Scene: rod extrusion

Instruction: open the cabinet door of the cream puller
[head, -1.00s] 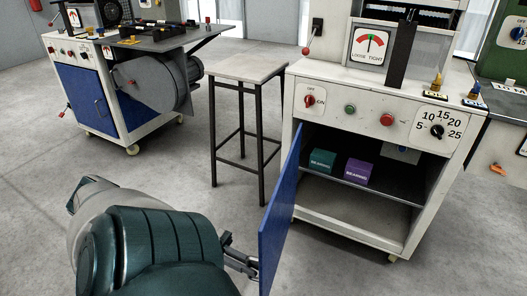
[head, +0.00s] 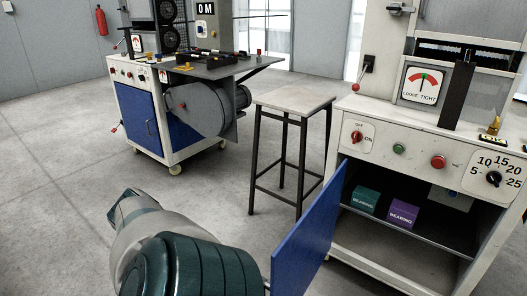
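The cream puller (head: 420,160) stands at the right with a gauge, switches and a dial on its front. Its blue cabinet door (head: 308,235) stands wide open, swung out to the left side of the opening, so the inside shows. A teal bearing box (head: 366,199) and a purple bearing box (head: 403,213) sit on the inner shelf. My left arm (head: 185,262) comes in at the bottom, on the outer side of the door. Its gripper is hidden behind the arm and below the picture edge. My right gripper is not in view.
A tall stool-like table (head: 294,101) with dark legs stands just left of the puller, behind the door. Another cream machine (head: 140,110) with blue doors stands at the back left. The grey floor (head: 60,210) at the left is clear.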

